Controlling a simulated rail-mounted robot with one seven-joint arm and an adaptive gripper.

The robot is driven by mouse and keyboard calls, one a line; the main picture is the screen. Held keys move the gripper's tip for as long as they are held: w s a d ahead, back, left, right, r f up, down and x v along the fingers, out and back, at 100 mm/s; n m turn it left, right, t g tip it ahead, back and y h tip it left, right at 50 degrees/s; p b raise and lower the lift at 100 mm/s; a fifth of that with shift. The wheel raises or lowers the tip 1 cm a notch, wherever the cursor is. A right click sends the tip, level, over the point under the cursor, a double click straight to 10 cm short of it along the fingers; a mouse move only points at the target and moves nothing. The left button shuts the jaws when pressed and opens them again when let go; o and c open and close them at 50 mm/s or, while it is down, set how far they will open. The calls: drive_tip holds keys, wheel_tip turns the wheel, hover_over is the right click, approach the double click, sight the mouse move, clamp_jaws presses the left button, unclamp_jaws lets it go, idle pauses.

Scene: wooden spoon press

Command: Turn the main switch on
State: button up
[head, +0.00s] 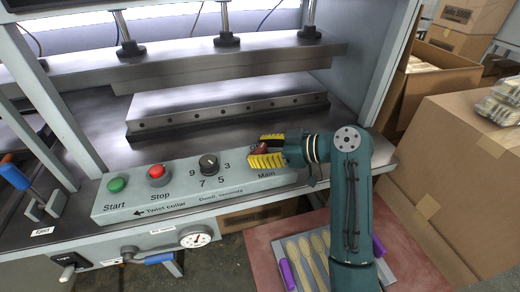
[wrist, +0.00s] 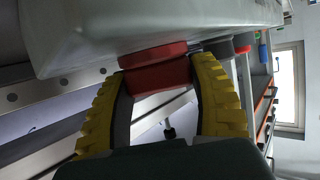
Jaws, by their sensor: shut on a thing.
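The main switch (head: 262,148) is a red knob at the right end of the grey control panel (head: 140,198), above the label "Main". My gripper (head: 265,151) comes in from the right, with its yellow ribbed fingers around the knob and hiding most of it. In the wrist view the red switch (wrist: 156,76) sits between the two yellow fingers of my gripper (wrist: 162,70), which are shut on its sides. The knob's pointer and any on or off marks are hidden.
The panel also has a green start button (head: 117,185), a red stop button (head: 158,175) and a black dwell dial (head: 208,163). The press plate (head: 225,108) is behind. A tray of wooden spoons (head: 291,262) lies below, and cardboard boxes (head: 465,150) stand right.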

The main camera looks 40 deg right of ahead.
drive_tip(key=shift+r+h, duration=0.1)
drive_tip(key=shift+h, duration=0.2)
drive_tip(key=m+h+p, duration=0.1)
drive_tip(key=h+p, duration=0.1)
drive_tip(key=m+h+p, duration=0.2)
drive_tip(key=p, duration=0.1)
drive_tip(key=m+h+p, duration=0.1)
drive_tip(key=m+p, duration=0.1)
drive_tip(key=p, duration=0.1)
drive_tip(key=shift+a+r+t+h, duration=0.2)
drive_tip(key=shift+r+t+h, duration=0.05)
drive_tip(key=shift+t+h, duration=0.15)
drive_tip(key=m+h+p, duration=0.3)
drive_tip(key=shift+f+m+g+h+p, duration=0.1)
drive_tip(key=shift+m+g+h+p, duration=0.2)
drive_tip(key=shift+p, duration=0.1)
drive_tip(key=shift+d+f+m+g+h+p, duration=0.15)
drive_tip(key=shift+m+g+h+p, duration=0.25)
drive_tip(key=shift+m+h+p, duration=0.35)
drive_tip(key=shift+f+h, duration=0.1)
drive_tip(key=shift+h, duration=0.15)
drive_tip(key=o, duration=1.2)
drive_tip(key=v, duration=1.2)
